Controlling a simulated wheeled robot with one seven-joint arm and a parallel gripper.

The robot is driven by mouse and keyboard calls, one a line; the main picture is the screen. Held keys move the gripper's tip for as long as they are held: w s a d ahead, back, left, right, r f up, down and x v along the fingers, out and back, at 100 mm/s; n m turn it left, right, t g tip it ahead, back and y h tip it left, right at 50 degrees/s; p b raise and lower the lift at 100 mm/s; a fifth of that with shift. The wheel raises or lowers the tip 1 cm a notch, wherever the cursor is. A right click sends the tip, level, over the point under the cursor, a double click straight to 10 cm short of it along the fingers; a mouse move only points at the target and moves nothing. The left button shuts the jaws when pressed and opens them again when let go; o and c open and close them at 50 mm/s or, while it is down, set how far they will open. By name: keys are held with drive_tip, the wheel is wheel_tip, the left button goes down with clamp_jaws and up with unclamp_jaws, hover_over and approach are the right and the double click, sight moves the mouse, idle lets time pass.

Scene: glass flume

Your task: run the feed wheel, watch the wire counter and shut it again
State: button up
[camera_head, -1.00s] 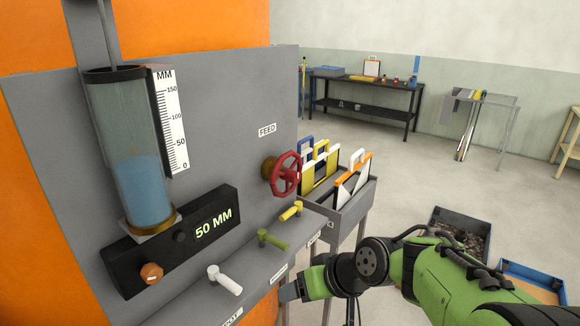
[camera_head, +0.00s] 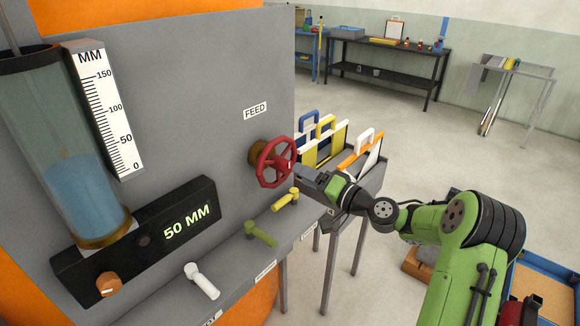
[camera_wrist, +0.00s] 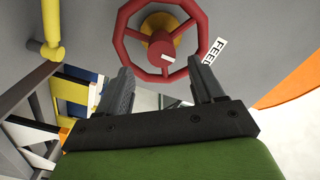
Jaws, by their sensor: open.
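The red feed wheel (camera_head: 274,162) sits on a brass stem on the grey panel, under the FEED label (camera_head: 255,112). In the wrist view the wheel (camera_wrist: 128,52) is just beyond the fingertips. My gripper (camera_wrist: 165,75) is open, its two dark fingers apart with nothing between them. In the head view my gripper (camera_head: 300,172) is close to the right side of the wheel; whether it touches cannot be told. The counter display (camera_head: 187,224) reads 50 MM. The glass cylinder (camera_head: 60,130) holds blue water, beside a white MM scale (camera_head: 108,110).
Yellow (camera_head: 286,199), green (camera_head: 260,233) and white (camera_head: 203,280) levers stand on the ledge below the wheel. An orange knob (camera_head: 108,284) is at the lower left. Open floor lies beyond.

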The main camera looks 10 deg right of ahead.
sight(289, 169)
drive_tip(key=x, duration=0.6)
drive_tip(key=shift+s+a, duration=0.1)
clamp_jaws()
